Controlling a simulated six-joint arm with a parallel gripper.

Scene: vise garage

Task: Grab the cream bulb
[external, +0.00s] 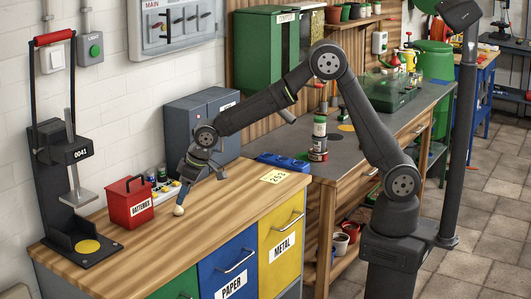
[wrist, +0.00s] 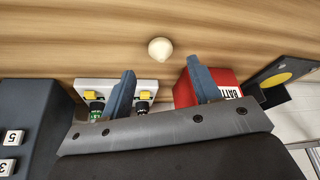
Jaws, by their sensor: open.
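My gripper (external: 200,184) is open and low over the worktop, pointing down. In the wrist view both blue-grey fingers of my gripper (wrist: 162,77) are apart with nothing held between them. In the external view one fingertip appears just above the bulb; I cannot tell whether it touches.
A red batteries box (external: 128,204) stands left of the bulb, with a small battery tray (external: 164,185) behind. A black press (external: 75,190) stands at the left end. A grey cabinet (external: 203,110) stands behind.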

